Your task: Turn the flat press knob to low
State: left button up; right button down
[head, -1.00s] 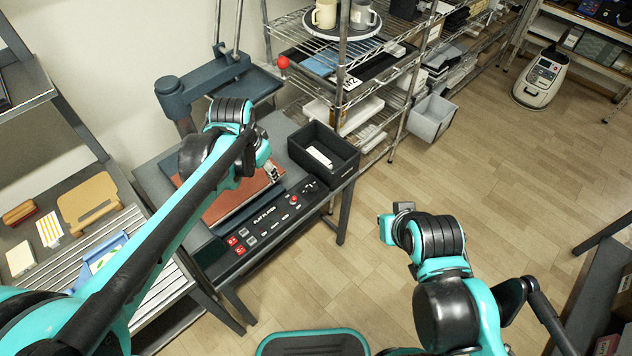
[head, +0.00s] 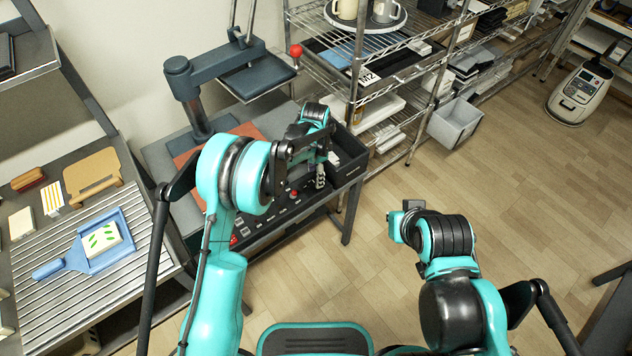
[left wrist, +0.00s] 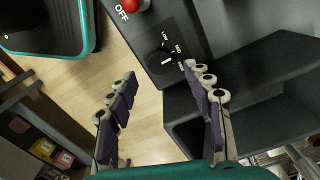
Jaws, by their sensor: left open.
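The flat press (head: 195,88) stands on the table by the wall, its blue-grey upper plate swung up and aside from the orange pad (head: 190,157). A short white mark on the knob seems to point toward that third label. My left gripper (head: 320,181) is over the panel's right end. In the left wrist view its open fingers (left wrist: 160,80) straddle the knob's line of sight, empty. My right gripper (head: 402,222) is off to the right; its fingers are unclear.
A red OFF button (left wrist: 134,4) is beside the knob. A black bin (head: 351,160) stands right of the panel, close to my left gripper. A wire shelf (head: 365,50) rises behind. Open floor lies right of the table.

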pick_arm(q)
jog(key=shift+f+b, duration=0.5)
jog(key=shift+f, duration=1.4)
jog(key=c, duration=1.2)
jog(key=shift+o, duration=0.2)
jog(key=n, duration=0.4)
jog(key=shift+n, duration=0.4)
jog(key=shift+w+n, duration=0.1)
jog(key=shift+n, duration=2.4)
